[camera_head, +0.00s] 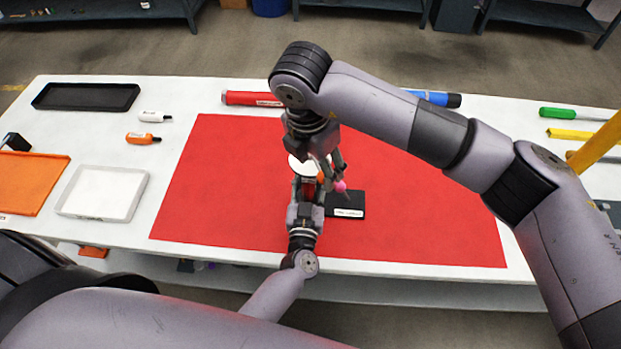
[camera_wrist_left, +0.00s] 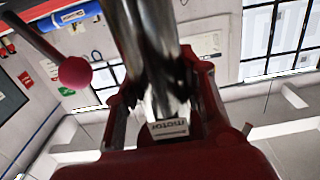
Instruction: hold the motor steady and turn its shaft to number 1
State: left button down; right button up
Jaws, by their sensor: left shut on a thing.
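My left gripper (camera_head: 307,190) reaches in from the front of the table, near the middle of the red mat (camera_head: 235,185). It is shut on the motor, which is mostly hidden in the head view. In the left wrist view, a white label reading "motor" (camera_wrist_left: 170,128) shows close up between dark red parts. A white disc (camera_head: 296,166) shows just beyond the left gripper. A pink ball on a thin rod (camera_head: 340,186) sits just right of it, and also shows in the left wrist view (camera_wrist_left: 75,73). My right gripper (camera_head: 327,168) comes down from above, close to the disc; its fingertips overlap other parts.
A black labelled plate (camera_head: 346,211) lies on the mat right of the grippers. A red tube (camera_head: 252,98) and a blue tube (camera_head: 435,98) lie behind. Trays (camera_head: 64,96) and markers (camera_head: 143,138) are at left. The mat's left and right parts are clear.

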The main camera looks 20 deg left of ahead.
pick_arm(q)
jog(key=shift+a+f, duration=0.1)
jog(key=shift+f, duration=0.05)
pick_arm(e)
jog(key=shift+s+r, duration=0.1)
jog(key=shift+r, duration=0.2)
pick_arm(q)
jog(key=c, duration=0.9)
grip_release()
jog(key=shift+c, duration=0.2)
pick_arm(e)
jog(key=shift+a, duration=0.1)
pick_arm(q)
jog(key=v, duration=1.2)
